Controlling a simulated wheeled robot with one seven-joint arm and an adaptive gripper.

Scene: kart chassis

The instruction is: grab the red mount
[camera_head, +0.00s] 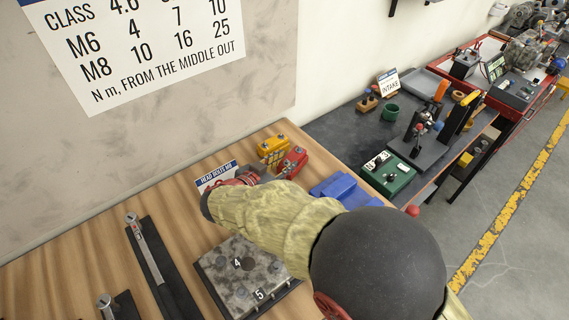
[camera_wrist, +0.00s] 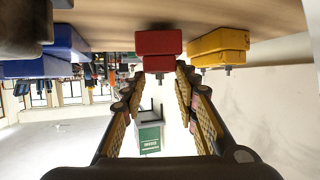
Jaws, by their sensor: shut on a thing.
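The red mount (camera_head: 293,161) is a small red block with a bolt on top, on the wooden bench at its far edge. In the wrist view the red mount (camera_wrist: 158,43) is straight ahead, between the tips of my gripper (camera_wrist: 159,70). The two fingers reach to either side of its narrower part and are shut on it. In the head view my arm hides much of the gripper and part of the red mount's near side. I cannot tell whether the mount is lifted off the bench.
A yellow mount (camera_head: 272,147) stands close beside the red one, and it also shows in the wrist view (camera_wrist: 218,45). A blue mount (camera_head: 345,187) lies to the right.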

